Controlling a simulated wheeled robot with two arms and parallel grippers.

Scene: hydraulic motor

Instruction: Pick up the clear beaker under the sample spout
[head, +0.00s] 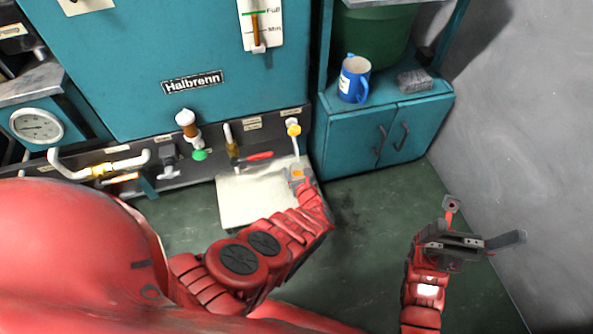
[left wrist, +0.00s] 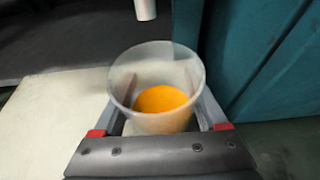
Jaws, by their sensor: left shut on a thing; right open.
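The clear beaker (left wrist: 156,82) fills the middle of the left wrist view. It is upright, with orange liquid (left wrist: 160,100) at the bottom. My left gripper (left wrist: 158,108) is shut on it, one finger on each side. In the head view the beaker (head: 297,172) is small and partly hidden by my left gripper (head: 299,178). A white spout end (left wrist: 145,9) is above and beyond the beaker in the left wrist view. In the head view the yellow-and-white spout (head: 294,129) is just above the gripper. My right gripper (head: 468,226) is open and empty at the right.
A pale mat (head: 240,204) lies on the floor below the pipes. A valve with a red handle (head: 256,156) is just left of the spout. A teal cabinet (head: 365,145) with a blue jug (head: 353,80) on top stands at right. Green floor is clear between my arms.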

